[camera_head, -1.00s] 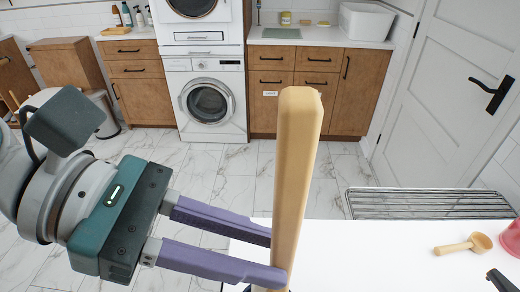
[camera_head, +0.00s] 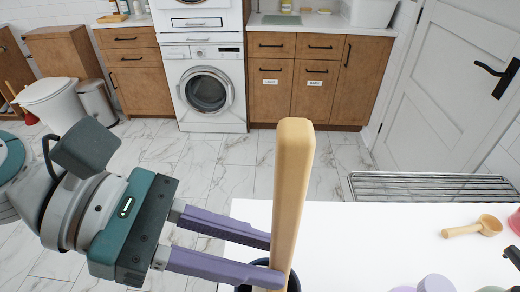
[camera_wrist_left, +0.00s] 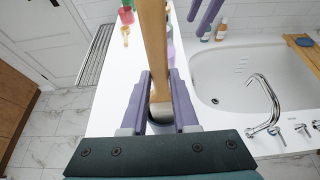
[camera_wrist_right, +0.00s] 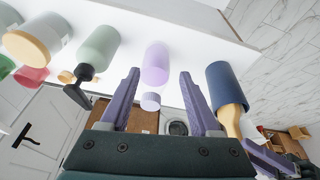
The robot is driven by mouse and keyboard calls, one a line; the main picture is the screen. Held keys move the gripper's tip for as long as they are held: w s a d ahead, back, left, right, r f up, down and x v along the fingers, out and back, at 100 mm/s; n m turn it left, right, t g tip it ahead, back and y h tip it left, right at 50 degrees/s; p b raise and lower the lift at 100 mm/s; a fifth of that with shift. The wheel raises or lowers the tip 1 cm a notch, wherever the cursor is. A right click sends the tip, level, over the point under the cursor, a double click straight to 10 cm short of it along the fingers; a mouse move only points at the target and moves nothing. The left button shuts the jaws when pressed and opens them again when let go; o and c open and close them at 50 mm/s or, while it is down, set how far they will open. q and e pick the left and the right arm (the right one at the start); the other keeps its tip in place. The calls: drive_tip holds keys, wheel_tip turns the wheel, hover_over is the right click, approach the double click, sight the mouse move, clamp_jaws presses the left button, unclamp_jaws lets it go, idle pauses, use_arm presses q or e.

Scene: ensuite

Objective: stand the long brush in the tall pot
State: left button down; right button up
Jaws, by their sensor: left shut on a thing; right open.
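The long brush (camera_head: 292,190) has a thick wooden handle and stands nearly upright. My left gripper (camera_head: 277,262) is shut on it, with purple fingers on either side, as the left wrist view also shows (camera_wrist_left: 160,100). The tall pot is dark blue; its rim (camera_head: 293,283) shows around the brush at the bottom edge of the head view. In the right wrist view the pot (camera_wrist_right: 224,84) appears inverted, and the handle comes out of its mouth. The brush's lower end is hidden. My right gripper (camera_wrist_right: 160,92) is open and empty.
The white counter (camera_head: 370,235) holds a wooden scoop (camera_head: 470,228), a lilac bottle (camera_wrist_right: 156,62), a green pump bottle (camera_wrist_right: 97,47) and other containers. A metal rack (camera_head: 430,187) lies along its far edge. A basin with a tap (camera_wrist_left: 265,100) is beside the counter.

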use_arm(q)
drive_tip(key=c, duration=0.6)
unclamp_jaws()
drive_tip(key=b+v, duration=0.1)
drive_tip(key=v, duration=0.9)
